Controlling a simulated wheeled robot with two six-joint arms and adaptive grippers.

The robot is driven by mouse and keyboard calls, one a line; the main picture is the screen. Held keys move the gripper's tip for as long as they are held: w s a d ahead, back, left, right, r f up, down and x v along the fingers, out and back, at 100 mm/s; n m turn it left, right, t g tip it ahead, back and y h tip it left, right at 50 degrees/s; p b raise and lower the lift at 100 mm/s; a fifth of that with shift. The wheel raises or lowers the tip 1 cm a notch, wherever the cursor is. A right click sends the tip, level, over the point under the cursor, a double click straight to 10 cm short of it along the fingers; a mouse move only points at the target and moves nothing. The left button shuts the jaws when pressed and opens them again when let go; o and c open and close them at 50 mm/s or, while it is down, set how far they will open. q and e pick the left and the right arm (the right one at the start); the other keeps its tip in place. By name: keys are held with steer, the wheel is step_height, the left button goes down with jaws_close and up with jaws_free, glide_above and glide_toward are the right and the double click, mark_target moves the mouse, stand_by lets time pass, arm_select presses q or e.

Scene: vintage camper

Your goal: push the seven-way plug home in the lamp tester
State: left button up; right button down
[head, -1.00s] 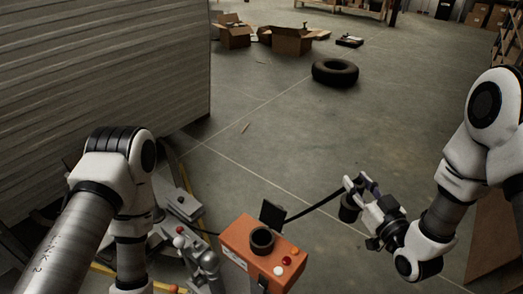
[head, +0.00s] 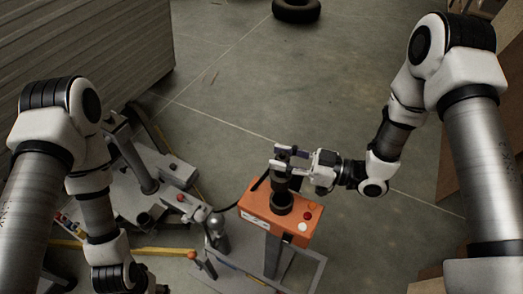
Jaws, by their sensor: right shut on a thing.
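The lamp tester (head: 254,205) is an orange box on a grey post, with a round black socket (head: 280,206) on its top and red and white knobs at its right. My right gripper (head: 284,158) is shut on the black seven-way plug (head: 281,181), just above the tester's top. The plug lines up with the socket in this view. I cannot tell whether its tip has entered the socket. A dark cable runs left from behind the plug. My left arm reaches down at the left; its gripper is below the picture edge.
A grey trailer hitch frame (head: 160,170) with a ball coupling (head: 215,222) lies left of the tester. A yellow bar (head: 170,250) crosses the floor in front. A corrugated camper wall (head: 90,60) stands at the left. A tyre (head: 297,9) lies far back; the floor between is clear.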

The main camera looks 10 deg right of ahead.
mark_target(280, 183)
steer(key=shift+v, duration=0.8)
steer(key=shift+a+f+b, duration=0.15)
steer(key=shift+b, duration=0.15)
step_height(280, 183, down, 5)
steer(key=b, duration=0.3)
steer(key=shift+w+r+b, duration=0.1)
steer(key=shift+r+b, duration=0.1)
steer(key=shift+b, duration=0.2)
steer(key=shift+f, duration=0.3)
arm_select(q)
steer(key=f, duration=0.4)
steer(key=shift+s+d+f+b, duration=0.1)
steer(key=shift+d+f+b, duration=0.2)
steer(key=shift+d+f, duration=0.05)
arm_select(e)
steer(key=shift+a+f, duration=0.1)
steer(key=shift+a, duration=0.05)
arm_select(q)
steer(key=shift+d, duration=0.1)
steer(key=shift+f+b, duration=0.25)
steer(key=shift+b, duration=0.05)
